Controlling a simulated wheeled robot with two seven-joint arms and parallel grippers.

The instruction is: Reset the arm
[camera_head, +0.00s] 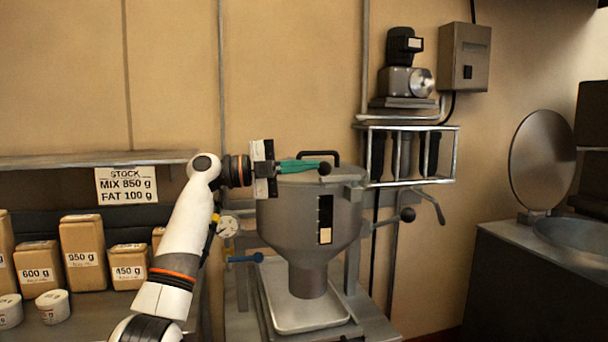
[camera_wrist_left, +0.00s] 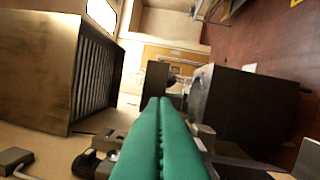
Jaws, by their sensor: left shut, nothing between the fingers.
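My left arm reaches in from the lower left in the head view. Its left gripper (camera_head: 318,166) has green fingers that point right, in front of the upper part of a grey metal hopper (camera_head: 290,220). The fingers are shut together with nothing between them. In the left wrist view the green fingers (camera_wrist_left: 160,125) lie side by side and touch. I cannot tell from the head view whether the fingertips touch the hopper or the dark round knob at their tips. My right gripper is not in view.
A metal tray (camera_head: 290,312) lies under the hopper spout. A blue-handled valve (camera_head: 245,258) and a black-knobbed lever (camera_head: 407,215) stick out at the sides. A shelf at left holds labelled packages (camera_head: 83,252). A motor unit (camera_head: 404,78) is above right. A counter (camera_head: 540,275) stands at right.

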